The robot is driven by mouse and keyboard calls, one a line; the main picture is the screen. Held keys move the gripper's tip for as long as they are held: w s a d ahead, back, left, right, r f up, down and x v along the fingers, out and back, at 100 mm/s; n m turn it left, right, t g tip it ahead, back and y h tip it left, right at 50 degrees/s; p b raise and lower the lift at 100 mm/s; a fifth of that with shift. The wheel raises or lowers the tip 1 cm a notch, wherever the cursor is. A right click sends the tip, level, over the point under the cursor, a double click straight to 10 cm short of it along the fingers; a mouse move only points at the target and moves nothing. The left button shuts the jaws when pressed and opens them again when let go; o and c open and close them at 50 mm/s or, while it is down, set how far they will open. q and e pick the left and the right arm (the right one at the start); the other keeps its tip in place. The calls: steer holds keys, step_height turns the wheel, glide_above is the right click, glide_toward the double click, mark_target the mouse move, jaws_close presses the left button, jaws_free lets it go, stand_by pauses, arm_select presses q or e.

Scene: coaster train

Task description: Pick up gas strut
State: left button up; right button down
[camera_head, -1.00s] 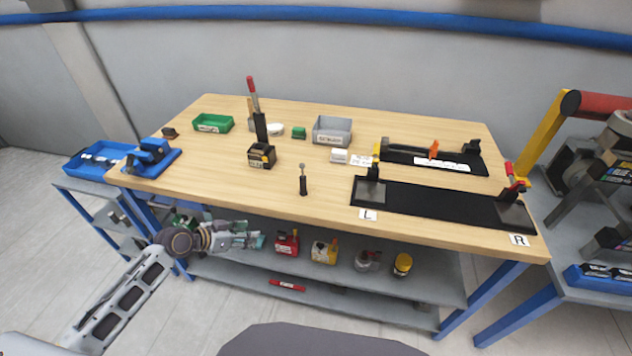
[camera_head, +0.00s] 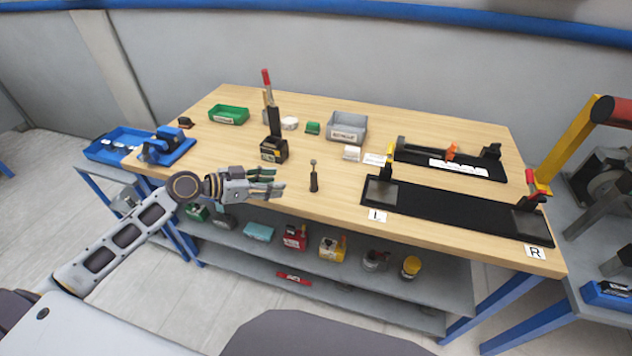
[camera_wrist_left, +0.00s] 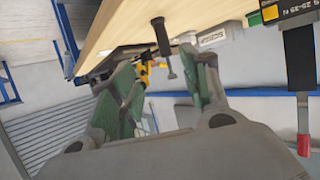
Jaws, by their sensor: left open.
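The gas strut appears to be the small dark upright piece with a grey knob on top (camera_head: 313,180). It stands alone near the front edge of the wooden table (camera_head: 350,208). In the left wrist view the strut (camera_wrist_left: 162,45) shows beyond the fingers, tipped by the camera angle. My left gripper (camera_head: 280,184) is open and empty, to the left of the strut and apart from it. Its green-padded fingers (camera_wrist_left: 165,88) are spread in the left wrist view. My right gripper is not in view.
A black and yellow block (camera_head: 273,150) with a red-tipped upright tool stands behind the gripper. A long black fixture (camera_head: 450,212) lies to the right of the strut. Green (camera_head: 229,114) and grey (camera_head: 347,128) bins stand farther back. The table around the strut is clear.

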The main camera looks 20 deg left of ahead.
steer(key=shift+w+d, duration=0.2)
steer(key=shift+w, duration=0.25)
